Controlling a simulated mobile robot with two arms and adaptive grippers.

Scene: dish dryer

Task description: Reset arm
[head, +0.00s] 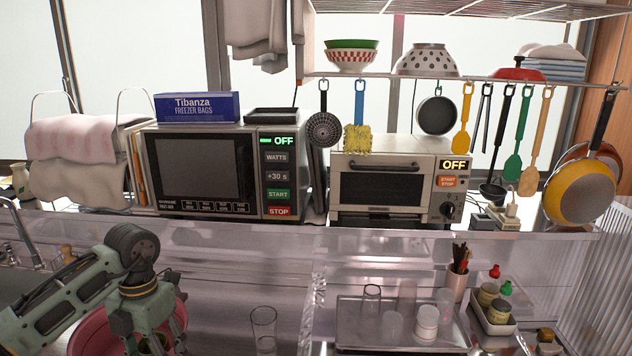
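My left arm comes in from the left, and its gripper (150,325) points down over a pink tub (88,338) at the lower left. Its fingers look spread at the knuckles, but the tips run low into the tub and out of the picture. A small greenish thing shows between them; I cannot tell whether it is held or lies in the tub. My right arm and gripper are not in view.
A clear glass (264,325) stands right of the tub. A tray (350,335) with glasses and jars stands at the lower right.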

